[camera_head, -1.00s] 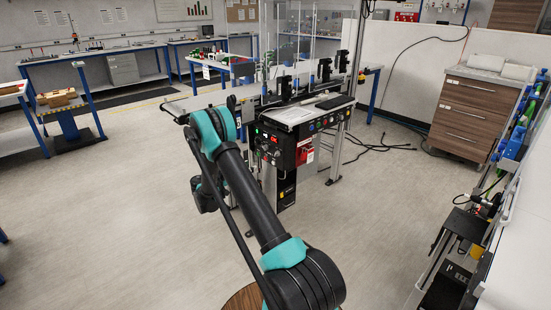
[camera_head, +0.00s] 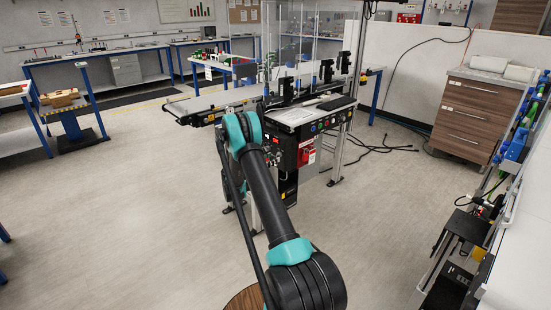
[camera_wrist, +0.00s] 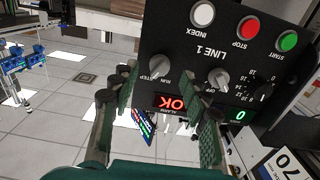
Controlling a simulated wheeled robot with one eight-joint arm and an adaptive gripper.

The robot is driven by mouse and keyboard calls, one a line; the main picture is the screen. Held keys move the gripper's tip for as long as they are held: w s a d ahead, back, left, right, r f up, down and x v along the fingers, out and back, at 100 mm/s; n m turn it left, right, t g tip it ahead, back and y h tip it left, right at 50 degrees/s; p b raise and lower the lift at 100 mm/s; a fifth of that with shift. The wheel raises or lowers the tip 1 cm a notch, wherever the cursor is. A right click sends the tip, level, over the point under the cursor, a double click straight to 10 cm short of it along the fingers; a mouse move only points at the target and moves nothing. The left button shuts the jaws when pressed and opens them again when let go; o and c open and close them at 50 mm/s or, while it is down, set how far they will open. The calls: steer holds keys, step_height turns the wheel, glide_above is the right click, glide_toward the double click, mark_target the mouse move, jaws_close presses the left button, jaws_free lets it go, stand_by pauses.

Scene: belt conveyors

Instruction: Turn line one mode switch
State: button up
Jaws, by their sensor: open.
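The line one mode switch (camera_wrist: 160,66) is a grey knob labelled RUN and STEP on the black LINE 1 panel (camera_wrist: 185,50), which appears upside down in the wrist view. My gripper (camera_wrist: 164,86) is open, with one green-padded finger on either side of the knob in the picture. I cannot tell whether the fingers touch it or are still short of it. In the head view the black control box (camera_head: 285,146) stands on the conveyor's front, partly covered by my arm.
Near the switch are a second grey knob (camera_wrist: 218,77), a white INDEX button (camera_wrist: 203,14), a red STOP button (camera_wrist: 248,28), a green START button (camera_wrist: 288,41) and a lit red display (camera_wrist: 175,102). The conveyor (camera_head: 215,101) stands behind. Floor at left is open.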

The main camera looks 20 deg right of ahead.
mark_target(277, 156)
steer(key=shift+x, duration=1.65)
jaws_close()
